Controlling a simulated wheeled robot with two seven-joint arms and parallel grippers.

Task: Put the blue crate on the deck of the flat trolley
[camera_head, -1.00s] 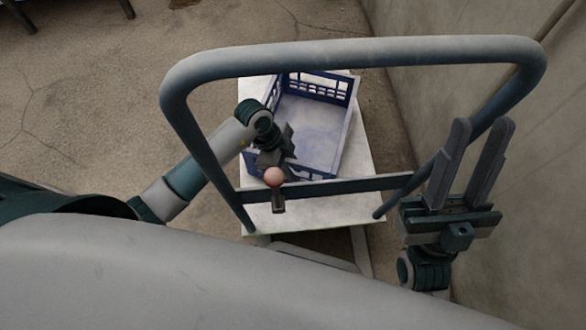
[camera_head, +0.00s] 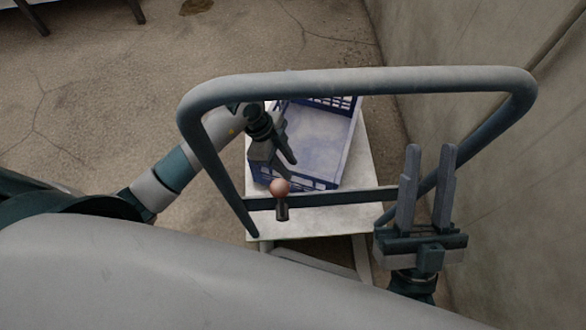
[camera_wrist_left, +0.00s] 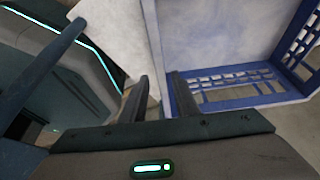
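The blue crate (camera_head: 322,184), with slatted walls and a pale inside, is over the white deck of the flat trolley (camera_head: 345,218), slightly turned to it. Its underside is hidden, so I cannot tell whether it rests flat. My left gripper (camera_head: 289,160) is at the crate's left near side. In the left wrist view its fingers (camera_wrist_left: 160,92) are apart, one over the crate (camera_wrist_left: 240,88) and one outside, beside the deck (camera_wrist_left: 112,30); neither clearly grips the wall. My right gripper (camera_head: 429,150) is open and empty, right of the crate.
The trolley's grey handle frame (camera_head: 350,82) arches in front of the crate, with a crossbar and a pinkish knob (camera_head: 280,187) low at left. A concrete wall (camera_head: 490,200) stands close on the right. Cracked floor (camera_head: 90,100) is open on the left.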

